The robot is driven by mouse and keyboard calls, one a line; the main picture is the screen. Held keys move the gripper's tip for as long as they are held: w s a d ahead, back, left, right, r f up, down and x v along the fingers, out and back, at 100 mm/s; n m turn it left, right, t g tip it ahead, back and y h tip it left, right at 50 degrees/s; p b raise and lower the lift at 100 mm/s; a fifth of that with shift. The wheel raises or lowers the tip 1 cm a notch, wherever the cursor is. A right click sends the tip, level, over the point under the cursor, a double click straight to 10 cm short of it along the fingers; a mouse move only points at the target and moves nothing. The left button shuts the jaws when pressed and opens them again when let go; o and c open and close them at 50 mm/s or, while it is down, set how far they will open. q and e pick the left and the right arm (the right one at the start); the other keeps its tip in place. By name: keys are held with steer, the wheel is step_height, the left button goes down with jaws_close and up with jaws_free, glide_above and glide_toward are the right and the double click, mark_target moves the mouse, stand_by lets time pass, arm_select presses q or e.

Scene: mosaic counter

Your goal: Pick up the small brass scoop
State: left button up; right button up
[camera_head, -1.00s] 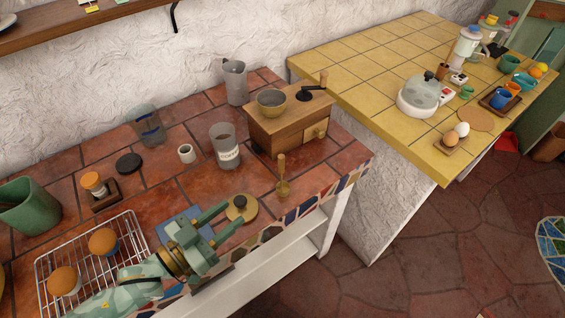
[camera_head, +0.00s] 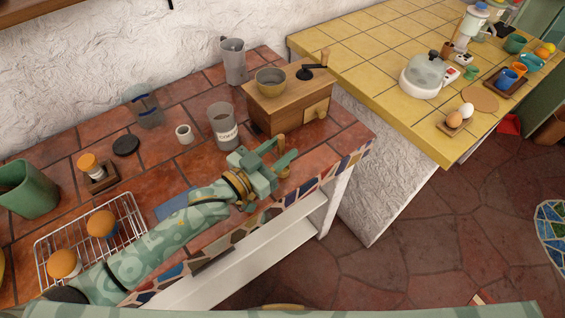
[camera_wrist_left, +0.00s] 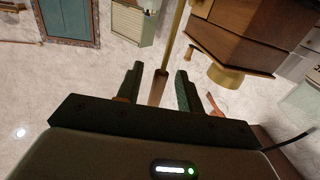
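The small brass scoop (camera_head: 285,172) is at the counter's front edge, right of centre in the head view, with its handle sticking up. My left gripper (camera_head: 285,157) is right at it, its fingers on either side of the handle. In the left wrist view the scoop's long handle (camera_wrist_left: 174,38) runs down toward the gap between the fingers (camera_wrist_left: 159,84). The fingers are apart, with gaps beside the scoop. Part of the scoop is hidden by the gripper in the head view. My right gripper is out of view.
A wire rack (camera_head: 62,240) with brown-topped items is at the left. Open floor lies beyond the mosaic edge (camera_head: 325,172).

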arm_select(q)
steer(key=shift+w+d, duration=0.35)
steer(key=shift+s, duration=0.1)
steer(key=shift+c, duration=0.9)
jaws_close()
